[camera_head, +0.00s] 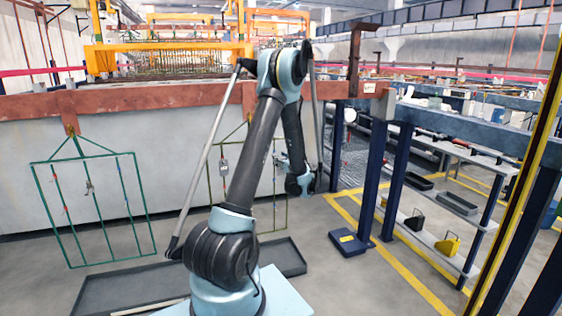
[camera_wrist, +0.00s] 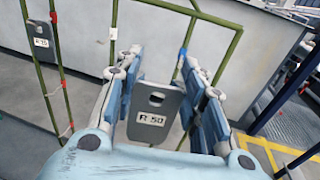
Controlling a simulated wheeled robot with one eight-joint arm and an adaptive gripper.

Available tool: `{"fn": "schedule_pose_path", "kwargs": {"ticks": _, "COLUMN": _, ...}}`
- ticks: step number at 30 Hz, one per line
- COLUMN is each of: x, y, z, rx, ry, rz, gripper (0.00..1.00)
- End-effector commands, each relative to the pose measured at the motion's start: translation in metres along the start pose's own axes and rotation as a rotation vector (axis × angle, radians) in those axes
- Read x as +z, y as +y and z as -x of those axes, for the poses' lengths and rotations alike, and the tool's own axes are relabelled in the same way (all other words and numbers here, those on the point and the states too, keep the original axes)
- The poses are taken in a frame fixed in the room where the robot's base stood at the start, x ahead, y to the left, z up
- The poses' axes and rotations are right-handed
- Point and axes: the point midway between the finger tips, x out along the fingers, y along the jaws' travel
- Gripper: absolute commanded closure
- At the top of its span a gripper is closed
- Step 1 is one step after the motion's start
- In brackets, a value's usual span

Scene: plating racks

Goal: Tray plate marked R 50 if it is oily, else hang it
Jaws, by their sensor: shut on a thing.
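In the wrist view, a grey plate marked R 50 (camera_wrist: 152,104) is between the two blue fingers of my gripper (camera_wrist: 159,66), which is shut on it. The plate has a dark slot near its top and a white label. Its visible face looks matte grey; I cannot tell whether it is oily. Behind it stands an olive-green rack (camera_wrist: 234,45), also in the head view (camera_head: 211,190). I cannot tell whether the plate still touches a rack hook. In the head view my gripper (camera_head: 286,163) is at this rack, and the plate is not clearly visible.
Another grey plate (camera_wrist: 41,36) hangs on the rack. A second green rack (camera_head: 143,205) hangs left. A dark floor tray (camera_head: 293,258) lies below. Right stands a shelf (camera_head: 425,240) with dark trays (camera_head: 457,203) (camera_head: 418,181), a black bin (camera_head: 414,222) and a yellow bin (camera_head: 448,245). Blue posts (camera_head: 372,180) stand between.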

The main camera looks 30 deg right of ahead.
Motion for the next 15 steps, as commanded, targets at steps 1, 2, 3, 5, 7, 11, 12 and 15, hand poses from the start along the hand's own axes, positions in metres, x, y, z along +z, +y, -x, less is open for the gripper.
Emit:
{"fn": "schedule_pose_path", "kwargs": {"ticks": 1, "x": 0.000, "y": -0.006, "z": 0.003, "rx": -0.007, "ry": 0.000, "rz": 0.000, "gripper": 0.96}}
{"fn": "schedule_pose_path", "kwargs": {"ticks": 2, "x": 0.000, "y": -0.008, "z": 0.004, "rx": -0.011, "ry": 0.000, "rz": -0.001, "gripper": 0.96}}
{"fn": "schedule_pose_path", "kwargs": {"ticks": 3, "x": 0.000, "y": -0.012, "z": 0.006, "rx": -0.015, "ry": 0.000, "rz": -0.001, "gripper": 0.96}}
{"fn": "schedule_pose_path", "kwargs": {"ticks": 5, "x": 0.000, "y": -0.016, "z": 0.009, "rx": -0.021, "ry": 0.000, "rz": -0.001, "gripper": 0.96}}
{"fn": "schedule_pose_path", "kwargs": {"ticks": 7, "x": 0.000, "y": -0.018, "z": 0.011, "rx": -0.024, "ry": -0.001, "rz": -0.001, "gripper": 0.96}}
{"fn": "schedule_pose_path", "kwargs": {"ticks": 11, "x": 0.000, "y": -0.019, "z": 0.011, "rx": -0.026, "ry": -0.003, "rz": -0.001, "gripper": 0.96}}
{"fn": "schedule_pose_path", "kwargs": {"ticks": 12, "x": -0.001, "y": -0.020, "z": 0.009, "rx": -0.026, "ry": -0.003, "rz": -0.001, "gripper": 0.96}}
{"fn": "schedule_pose_path", "kwargs": {"ticks": 15, "x": -0.001, "y": -0.020, "z": 0.002, "rx": -0.025, "ry": -0.003, "rz": -0.001, "gripper": 0.96}}
